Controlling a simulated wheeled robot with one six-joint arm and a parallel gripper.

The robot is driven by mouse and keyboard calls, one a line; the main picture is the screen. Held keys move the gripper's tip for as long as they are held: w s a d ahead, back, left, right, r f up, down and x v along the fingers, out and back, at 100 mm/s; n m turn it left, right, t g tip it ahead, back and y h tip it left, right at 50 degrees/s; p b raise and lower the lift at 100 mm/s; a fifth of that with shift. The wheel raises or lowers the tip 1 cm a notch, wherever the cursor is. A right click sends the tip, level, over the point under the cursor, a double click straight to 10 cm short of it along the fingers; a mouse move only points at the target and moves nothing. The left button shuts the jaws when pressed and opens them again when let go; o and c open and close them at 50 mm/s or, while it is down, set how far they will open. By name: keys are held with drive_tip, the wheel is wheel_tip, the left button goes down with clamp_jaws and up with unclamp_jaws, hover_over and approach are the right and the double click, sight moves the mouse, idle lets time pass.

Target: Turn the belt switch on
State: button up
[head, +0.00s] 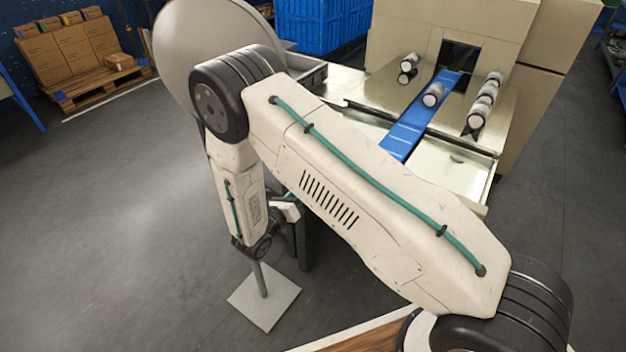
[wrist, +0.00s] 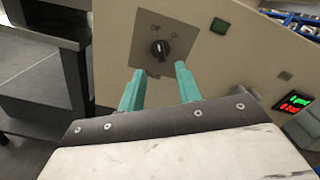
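In the wrist view a black rotary switch knob (wrist: 160,49) sits on a square grey-brown plate (wrist: 150,28) on a beige machine panel. A small mark shows on the plate near the knob; any label is too small to read. My gripper (wrist: 157,80) has two teal fingers, spread apart and empty. The fingertips point at the panel, with the knob just beyond and between them in the picture. I cannot tell whether they touch the panel. In the head view my arm hides the switch and most of the gripper.
A green button (wrist: 219,26) and a lit red and green display (wrist: 292,101) are right of the switch. A dark metal stand (wrist: 45,65) is at the left.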

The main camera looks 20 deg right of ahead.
drive_tip(key=x, duration=0.6)
drive_tip(key=shift+d, duration=0.2)
drive_tip(key=shift+w, duration=0.1)
clamp_jaws()
